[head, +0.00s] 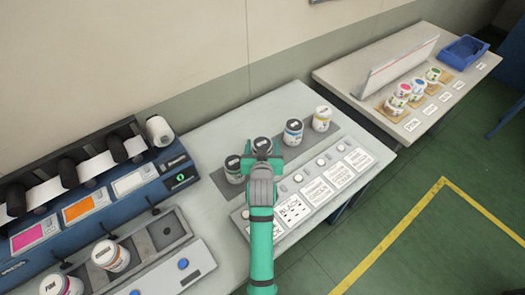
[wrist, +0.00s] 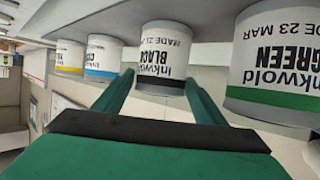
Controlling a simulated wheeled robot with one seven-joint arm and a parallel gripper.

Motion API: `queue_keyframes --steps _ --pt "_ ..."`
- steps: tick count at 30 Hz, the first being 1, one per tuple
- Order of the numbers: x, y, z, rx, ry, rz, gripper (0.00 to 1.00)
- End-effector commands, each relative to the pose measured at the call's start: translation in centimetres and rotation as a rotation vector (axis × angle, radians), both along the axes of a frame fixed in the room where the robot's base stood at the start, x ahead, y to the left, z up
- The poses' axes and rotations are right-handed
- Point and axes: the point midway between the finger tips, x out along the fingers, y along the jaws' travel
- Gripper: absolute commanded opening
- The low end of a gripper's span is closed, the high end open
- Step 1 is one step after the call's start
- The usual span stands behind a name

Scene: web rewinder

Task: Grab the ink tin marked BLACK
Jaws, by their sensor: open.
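The BLACK ink tin (wrist: 163,62) is white with a dark band and upside-down lettering in the wrist view. In the head view the BLACK tin (head: 262,146) stands second from the left in a row of tins, its lower part hidden by my gripper. My gripper (head: 262,158) is open and empty in front of it. In the wrist view its two green fingers (wrist: 161,92) point at the tin, one toward each side, and I cannot tell whether they touch it.
The GREEN tin (wrist: 275,65) stands close on one side of BLACK. A blue-banded tin (head: 293,133) and a yellow-banded tin (head: 322,119) stand on the other side. Label cards (head: 318,190) lie in front. A printing machine (head: 100,200) is at left, another table (head: 340,75) at right.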

Motion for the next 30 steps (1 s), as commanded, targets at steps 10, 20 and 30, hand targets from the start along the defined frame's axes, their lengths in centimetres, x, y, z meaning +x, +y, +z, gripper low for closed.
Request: queue_keyframes --steps 10,20,30 --pt "0.2 -0.3 -0.1 0.001 0.001 -0.004 0.43" --pt "0.2 -0.7 0.0 0.0 -0.002 -0.01 0.19" --pt "0.3 -0.1 1.8 0.0 -0.007 -0.001 0.19"
